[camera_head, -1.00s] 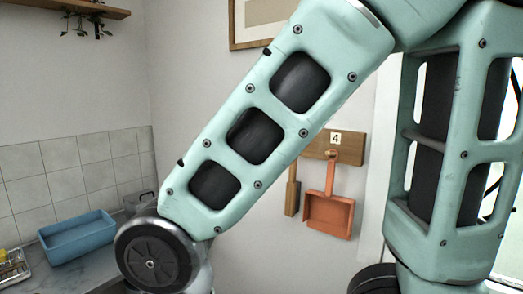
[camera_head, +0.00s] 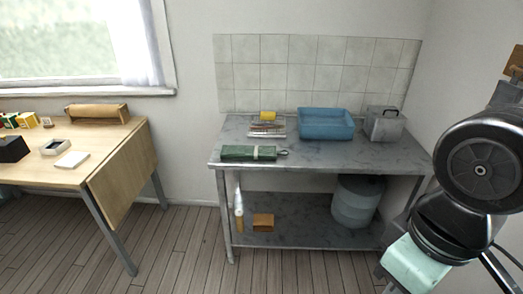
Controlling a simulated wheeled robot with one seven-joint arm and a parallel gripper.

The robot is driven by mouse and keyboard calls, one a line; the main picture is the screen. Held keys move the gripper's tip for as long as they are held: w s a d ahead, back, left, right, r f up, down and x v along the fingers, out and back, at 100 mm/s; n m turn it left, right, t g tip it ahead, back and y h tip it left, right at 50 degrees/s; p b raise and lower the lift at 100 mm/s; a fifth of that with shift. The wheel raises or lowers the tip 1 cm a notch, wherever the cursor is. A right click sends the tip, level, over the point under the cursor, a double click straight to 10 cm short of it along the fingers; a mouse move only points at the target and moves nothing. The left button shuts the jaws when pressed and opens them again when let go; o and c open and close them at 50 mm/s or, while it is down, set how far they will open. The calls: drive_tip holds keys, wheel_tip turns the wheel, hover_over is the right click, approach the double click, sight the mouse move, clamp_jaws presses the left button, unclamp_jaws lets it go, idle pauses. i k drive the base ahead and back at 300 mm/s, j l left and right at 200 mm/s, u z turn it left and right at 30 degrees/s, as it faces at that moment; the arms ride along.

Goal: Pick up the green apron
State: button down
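A rolled green cloth bundle, which looks like the green apron (camera_head: 235,153), lies at the front left of the grey worktop (camera_head: 350,154). A pale band wraps around it, and a small loop shows at its right end. Part of my arm shows at the right edge, to the right of the worktop and apart from the green bundle. My gripper is outside the picture.
A blue basin (camera_head: 326,124), a grey lidded box (camera_head: 385,124) and a rack with a yellow item (camera_head: 268,116) stand behind the bundle. A wooden table (camera_head: 130,158) is at left. The floor (camera_head: 185,240) between is clear.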

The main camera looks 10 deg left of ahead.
sight(236, 152)
drive_tip(key=i+j, duration=0.55)
drive_tip(key=i+j+u, duration=0.1)
drive_tip(key=i+j, duration=0.4)
drive_tip(key=i, duration=0.15)
drive_tip(key=i+j, duration=0.5)
drive_tip(key=i+u, duration=0.05)
drive_tip(key=i, duration=0.05)
